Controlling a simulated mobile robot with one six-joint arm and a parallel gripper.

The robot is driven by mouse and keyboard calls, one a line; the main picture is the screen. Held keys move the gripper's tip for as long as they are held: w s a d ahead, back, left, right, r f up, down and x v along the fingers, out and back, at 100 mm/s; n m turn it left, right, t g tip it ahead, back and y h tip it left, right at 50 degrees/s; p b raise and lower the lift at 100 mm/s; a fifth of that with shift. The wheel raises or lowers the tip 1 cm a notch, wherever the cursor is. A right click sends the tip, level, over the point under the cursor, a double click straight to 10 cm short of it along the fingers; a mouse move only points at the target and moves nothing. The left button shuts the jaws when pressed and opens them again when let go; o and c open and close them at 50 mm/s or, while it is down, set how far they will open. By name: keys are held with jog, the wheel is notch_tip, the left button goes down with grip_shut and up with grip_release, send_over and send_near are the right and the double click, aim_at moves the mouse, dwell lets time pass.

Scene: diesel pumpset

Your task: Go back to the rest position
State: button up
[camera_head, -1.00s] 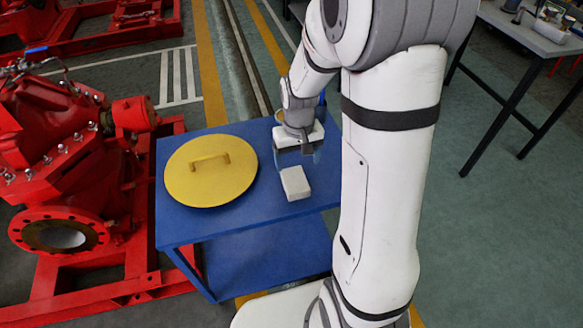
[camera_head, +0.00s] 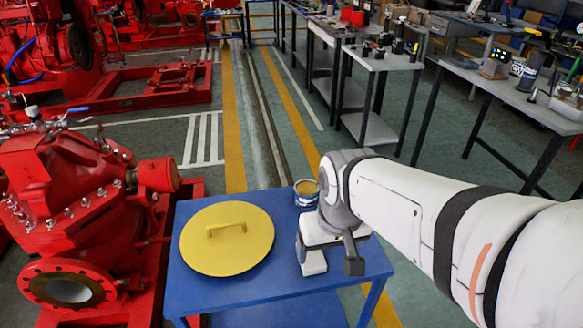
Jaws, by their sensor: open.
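My white and grey arm reaches in from the right edge, stretched low across the right side of the view. It ends at my gripper (camera_head: 334,243), which is over the right part of the blue table (camera_head: 255,290). The gripper is open, though its fingers are mostly hidden and I see mainly its white body and a dark grey part.
A round yellow lid (camera_head: 227,255) with a handle lies on the table. A red pump (camera_head: 70,190) stands left. A grey workbench (camera_head: 520,95) is at the right. The floor aisle behind is clear.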

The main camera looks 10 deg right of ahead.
notch_tip(320, 180, up, 8)
jog(key=p, duration=0.7)
jog(key=shift+s, duration=0.15)
jog(key=shift+o, duration=0.6)
jog(key=shift+r, duration=0.1)
